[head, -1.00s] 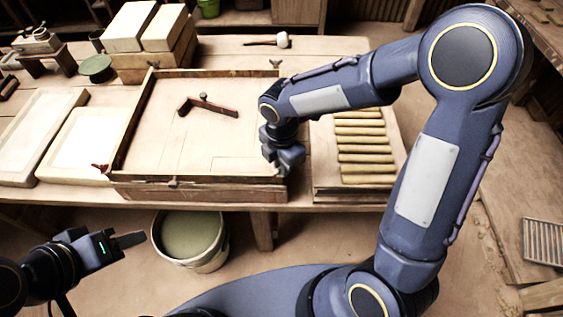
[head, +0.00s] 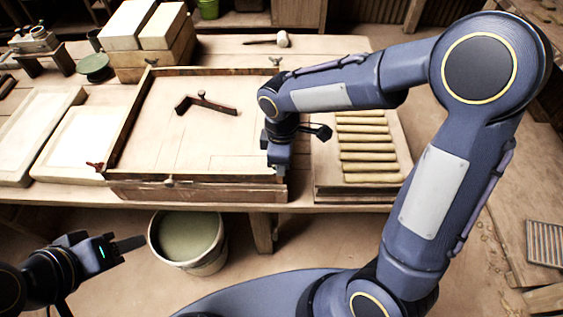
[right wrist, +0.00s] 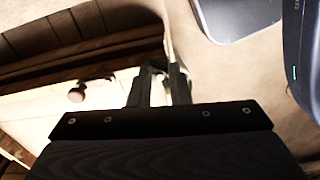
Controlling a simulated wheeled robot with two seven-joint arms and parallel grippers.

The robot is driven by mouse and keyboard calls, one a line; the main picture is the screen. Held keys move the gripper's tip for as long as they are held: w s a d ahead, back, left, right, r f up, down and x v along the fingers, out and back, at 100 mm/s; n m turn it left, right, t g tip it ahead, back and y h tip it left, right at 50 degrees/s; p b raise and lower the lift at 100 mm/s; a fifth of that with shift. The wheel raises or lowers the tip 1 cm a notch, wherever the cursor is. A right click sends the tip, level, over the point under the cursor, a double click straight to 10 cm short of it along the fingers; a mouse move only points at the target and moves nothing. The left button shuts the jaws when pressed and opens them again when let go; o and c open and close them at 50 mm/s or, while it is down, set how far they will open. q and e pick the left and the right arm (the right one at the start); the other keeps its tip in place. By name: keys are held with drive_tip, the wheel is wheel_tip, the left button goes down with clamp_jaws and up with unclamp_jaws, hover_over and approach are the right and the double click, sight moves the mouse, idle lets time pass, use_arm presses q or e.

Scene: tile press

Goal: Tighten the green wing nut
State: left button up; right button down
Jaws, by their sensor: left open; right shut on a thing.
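A shallow wooden frame press (head: 200,190) stands on the bench, with small wing nuts at its edges. A red wing nut (head: 95,166) is at its left front corner and a pale one (head: 170,181) at its front middle. My right gripper (head: 279,172) points down at the right front corner. In the right wrist view its fingers (right wrist: 160,88) are closed around a small dark greenish thing (right wrist: 158,68), which looks like the green wing nut and is mostly hidden. My left gripper (head: 130,243) is open and empty, in front of the bench, away from the press.
A dark angled tool (head: 205,103) lies inside the frame. A rack of clay rolls (head: 365,150) stands close right of my right gripper. Pale slabs (head: 75,145) lie left of the press. A bucket (head: 188,240) stands on the floor below.

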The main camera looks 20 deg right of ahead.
drive_tip(key=m+b, duration=0.1)
drive_tip(key=m, duration=0.4)
drive_tip(key=shift+m, duration=0.4)
idle(0.4)
drive_tip(key=c, duration=1.4)
unclamp_jaws()
drive_tip(key=shift+o, duration=0.2)
wheel_tip(320, 180, up, 8)
drive_tip(key=shift+f, duration=0.1)
